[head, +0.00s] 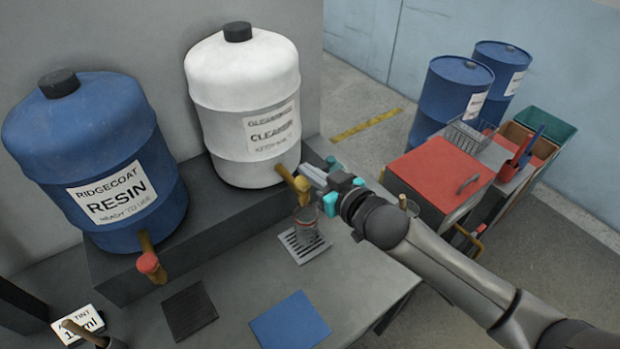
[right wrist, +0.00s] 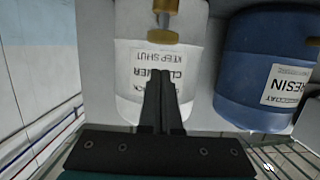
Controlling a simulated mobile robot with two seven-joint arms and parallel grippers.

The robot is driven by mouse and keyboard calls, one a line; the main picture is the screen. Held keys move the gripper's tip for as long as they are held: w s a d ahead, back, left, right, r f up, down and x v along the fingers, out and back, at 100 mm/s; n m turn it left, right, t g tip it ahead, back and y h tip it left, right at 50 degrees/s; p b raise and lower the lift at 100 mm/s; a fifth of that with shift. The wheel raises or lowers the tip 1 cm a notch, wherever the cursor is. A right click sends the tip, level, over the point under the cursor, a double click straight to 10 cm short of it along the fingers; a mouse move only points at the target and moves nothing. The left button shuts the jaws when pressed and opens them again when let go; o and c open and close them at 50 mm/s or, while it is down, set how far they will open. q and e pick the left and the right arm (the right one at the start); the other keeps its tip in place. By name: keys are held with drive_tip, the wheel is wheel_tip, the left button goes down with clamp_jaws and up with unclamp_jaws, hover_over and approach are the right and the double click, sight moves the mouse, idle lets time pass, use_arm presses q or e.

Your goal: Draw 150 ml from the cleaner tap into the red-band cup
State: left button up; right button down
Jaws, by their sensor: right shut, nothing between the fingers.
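The white cleaner drum (head: 245,100) stands on the dark raised shelf, with its brass-coloured tap (head: 296,180) low on its right side. The drum (right wrist: 128,75) and tap (right wrist: 163,30) also show inverted in the right wrist view. A small clear cup (head: 306,222) with a reddish band stands upright on the slotted drip tray (head: 305,248) below the tap. How much is in it I cannot tell. My right gripper (head: 312,174) is shut and empty, fingertips beside the tap; contact is unclear. Its closed fingers (right wrist: 160,90) show in the wrist view. My left gripper is not in view.
A blue resin drum (head: 95,150) with a red-ended tap (head: 149,264) stands left. A dark mat (head: 190,310) and a blue mat (head: 296,322) lie on the bench. A red-topped cabinet (head: 438,175) and blue barrels (head: 450,95) stand right.

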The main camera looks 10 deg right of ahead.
drive_tip(key=shift+f, duration=1.15)
drive_tip(key=shift+s, duration=0.1)
